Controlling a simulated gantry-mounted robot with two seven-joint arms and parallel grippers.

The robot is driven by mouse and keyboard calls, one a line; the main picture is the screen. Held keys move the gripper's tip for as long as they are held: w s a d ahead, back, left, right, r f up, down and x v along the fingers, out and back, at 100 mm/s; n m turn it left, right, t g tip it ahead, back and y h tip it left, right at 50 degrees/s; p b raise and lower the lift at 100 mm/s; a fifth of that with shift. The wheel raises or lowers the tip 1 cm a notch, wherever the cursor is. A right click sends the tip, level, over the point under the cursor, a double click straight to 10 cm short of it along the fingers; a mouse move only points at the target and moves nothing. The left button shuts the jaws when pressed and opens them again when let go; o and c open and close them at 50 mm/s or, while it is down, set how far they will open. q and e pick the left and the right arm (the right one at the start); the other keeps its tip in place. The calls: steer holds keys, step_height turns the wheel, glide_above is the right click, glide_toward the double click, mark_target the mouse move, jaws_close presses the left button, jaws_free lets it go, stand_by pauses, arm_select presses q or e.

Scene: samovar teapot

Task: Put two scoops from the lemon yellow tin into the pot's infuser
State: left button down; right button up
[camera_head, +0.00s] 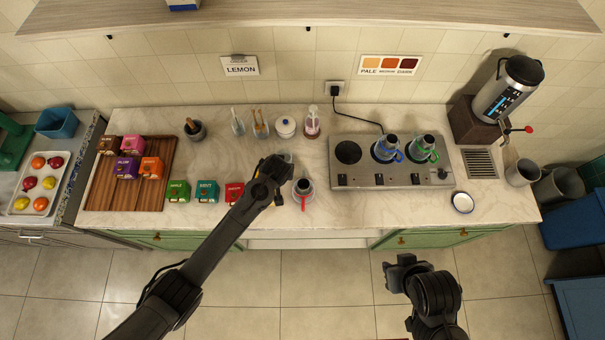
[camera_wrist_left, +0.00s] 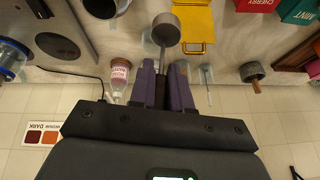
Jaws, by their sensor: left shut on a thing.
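My left gripper (camera_head: 279,168) is shut on a metal scoop (camera_wrist_left: 166,30), whose handle stands between the fingers in the left wrist view. The scoop's bowl is beside the yellow tin (camera_wrist_left: 198,22), between it and the pot. I cannot tell what the bowl holds. The head view largely hides the tin behind my left gripper. The pot (camera_head: 302,187), grey with a red handle, stands right of that gripper on the counter. Its rim partly shows in the left wrist view (camera_wrist_left: 100,8). My right gripper (camera_head: 400,268) is off the counter's front; its jaws are unclear.
Green, teal and red tins (camera_head: 206,191) stand left of my left gripper. More tins sit on a wooden board (camera_head: 103,190). Behind are jars and a pink-labelled bottle (camera_head: 312,122). A hob (camera_head: 372,178) with two pots is at right. A wall card reads LEMON (camera_head: 240,66).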

arm_select(q)
steer(key=shift+s+a+f+b, duration=0.15)
steer(key=shift+a+f+b, duration=0.65)
steer(key=shift+f+b, duration=1.25)
steer(key=shift+s+a+f+b, duration=0.15)
steer(key=shift+a+f+b, duration=1)
steer(key=shift+f, duration=1.45)
steer(key=shift+s+a+f+b, duration=0.15)
steer(key=shift+a+f+b, duration=0.35)
steer(key=shift+f+b, duration=1.7)
steer(key=shift+f, duration=0.3)
step_height(320, 180, up, 9)
steer(key=p, duration=0.9)
steer(key=shift+y+p, duration=0.3)
steer(key=shift+p, duration=0.1)
